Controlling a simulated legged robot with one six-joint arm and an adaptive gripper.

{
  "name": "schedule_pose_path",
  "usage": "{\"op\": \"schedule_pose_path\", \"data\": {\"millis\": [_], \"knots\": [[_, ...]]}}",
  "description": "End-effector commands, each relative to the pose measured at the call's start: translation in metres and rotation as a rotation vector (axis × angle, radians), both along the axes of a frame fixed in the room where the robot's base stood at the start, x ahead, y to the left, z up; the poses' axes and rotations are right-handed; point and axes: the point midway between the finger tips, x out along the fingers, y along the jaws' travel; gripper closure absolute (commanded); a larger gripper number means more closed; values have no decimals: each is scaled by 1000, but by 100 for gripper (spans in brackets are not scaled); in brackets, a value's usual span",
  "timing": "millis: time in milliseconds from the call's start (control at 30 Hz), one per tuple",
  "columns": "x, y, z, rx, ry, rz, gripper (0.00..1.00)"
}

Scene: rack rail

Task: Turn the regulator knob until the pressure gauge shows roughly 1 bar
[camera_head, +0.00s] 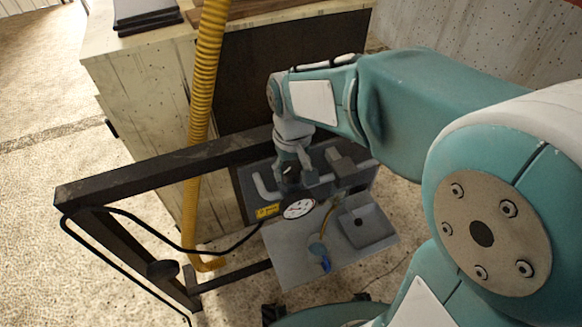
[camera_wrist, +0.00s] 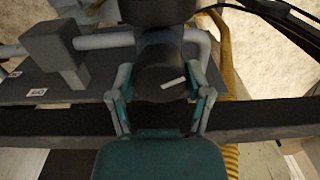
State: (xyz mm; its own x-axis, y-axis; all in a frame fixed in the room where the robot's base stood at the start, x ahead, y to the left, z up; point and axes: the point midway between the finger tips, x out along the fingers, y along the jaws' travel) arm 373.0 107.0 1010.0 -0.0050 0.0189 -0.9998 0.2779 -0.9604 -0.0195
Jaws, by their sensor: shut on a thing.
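The regulator knob (camera_wrist: 158,68) is a dark round cap with a white pointer line, in the upper middle of the wrist view. My gripper (camera_wrist: 160,80) is shut on it, one finger on each side. The white line slants, its right end slightly higher. In the head view my gripper (camera_head: 291,175) reaches down behind the gauge and mostly hides the knob. The pressure gauge (camera_head: 298,208) is a white round dial in front of the gripper; its dark needle is too small to read.
Grey pipes (camera_head: 264,190) run beside the regulator on a dark panel. A dark rail (camera_head: 160,177) crosses at the left, with a black cable and a yellow hose (camera_head: 205,70). A grey plate (camera_head: 290,255) with a blue-handled valve (camera_head: 320,253) lies in front. A cabinet (camera_head: 150,85) stands behind.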

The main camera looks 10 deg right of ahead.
Motion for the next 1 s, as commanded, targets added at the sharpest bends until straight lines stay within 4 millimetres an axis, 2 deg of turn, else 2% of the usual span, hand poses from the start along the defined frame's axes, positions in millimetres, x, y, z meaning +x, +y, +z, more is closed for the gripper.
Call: {"op": "schedule_pose_path", "data": {"millis": [67, 100, 133, 167, 667, 767, 1000], "knots": [[-1, 0, -2, -1, 6, 0, 83], [-1, 0, -2, -1, 6, 0, 22], [-1, 0, -2, 0, 5, 0, 9], [-1, 0, -1, 0, 5, 1, 1], [0, 0, 5, 0, 0, 1, 1], [1, 0, 18, 1, -3, 1, 1], [2, 0, 68, 1, -3, 1, 1]]}}
